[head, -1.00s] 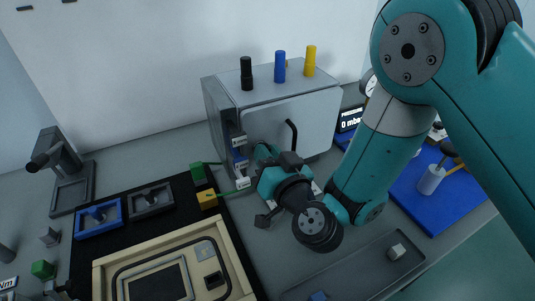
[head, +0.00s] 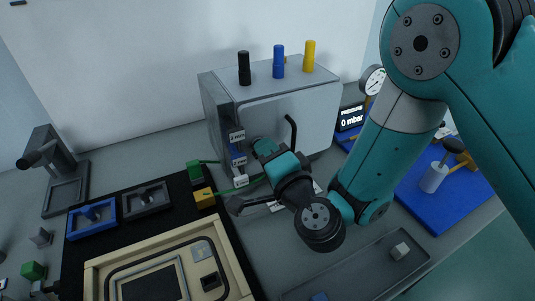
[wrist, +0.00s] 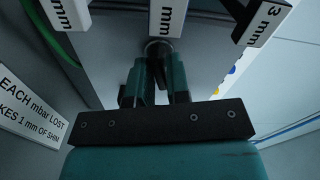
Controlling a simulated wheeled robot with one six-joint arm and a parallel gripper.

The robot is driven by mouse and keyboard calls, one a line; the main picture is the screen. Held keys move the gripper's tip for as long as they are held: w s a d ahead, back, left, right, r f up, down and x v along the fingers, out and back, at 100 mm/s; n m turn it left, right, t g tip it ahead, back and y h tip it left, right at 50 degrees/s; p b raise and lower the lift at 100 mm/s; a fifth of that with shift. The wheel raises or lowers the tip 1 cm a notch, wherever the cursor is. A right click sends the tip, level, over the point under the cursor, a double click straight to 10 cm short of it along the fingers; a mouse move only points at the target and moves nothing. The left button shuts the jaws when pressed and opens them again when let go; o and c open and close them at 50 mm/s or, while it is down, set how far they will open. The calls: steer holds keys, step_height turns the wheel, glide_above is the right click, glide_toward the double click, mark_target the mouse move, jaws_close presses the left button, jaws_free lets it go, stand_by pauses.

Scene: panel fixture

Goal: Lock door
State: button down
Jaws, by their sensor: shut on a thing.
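A grey box cabinet (head: 209,110) stands against the back wall. My gripper (head: 256,146) is at the door's lower left, beside the labelled blocks. In the wrist view, its teal fingers (wrist: 158,72) are shut on a dark round knob (wrist: 157,47), mostly hidden between them. A white block marked "mm" (wrist: 167,16) is just beyond the knob.
White labelled blocks (head: 237,136) line the box's left edge, close to my gripper. A green cord (head: 230,189) runs nearby. Black, blue and yellow pegs (head: 278,62) stand on top. A gauge (head: 373,79) and a "0 mbar" display (head: 350,122) are at right.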

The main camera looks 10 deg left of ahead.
steer(key=shift+m+b, duration=0.35)
steer(key=shift+m, duration=1.15)
steer(key=c, duration=1.2)
jaws_free()
